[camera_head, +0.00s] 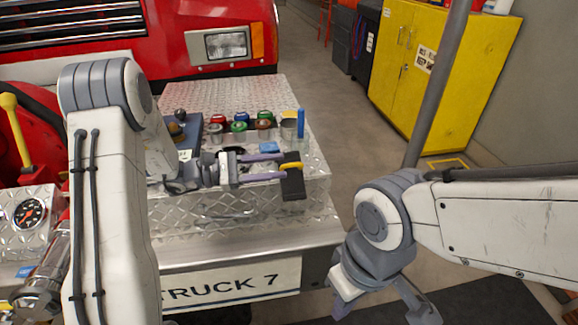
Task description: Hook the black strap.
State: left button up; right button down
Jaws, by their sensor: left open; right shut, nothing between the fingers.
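A black strap (293,186) hangs over the right end of the diamond-plate bumper, with a yellow piece (292,166) at its top. My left gripper (284,167) reaches in from the left above the bumper. Its two purple-grey fingers are apart, with their tips at the upper part of the strap. I cannot tell whether they touch it. No hook for the strap can be made out.
Several coloured caps (239,127), a metal cup (288,131) and a blue upright piece (301,122) stand on the bumper (240,90) behind my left gripper. A pressure gauge (29,213) is at the left. A grey pole (433,95) rises at the right, before a yellow cabinet (440,70).

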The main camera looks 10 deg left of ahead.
pick_arm(q)
jog(key=v, duration=0.6)
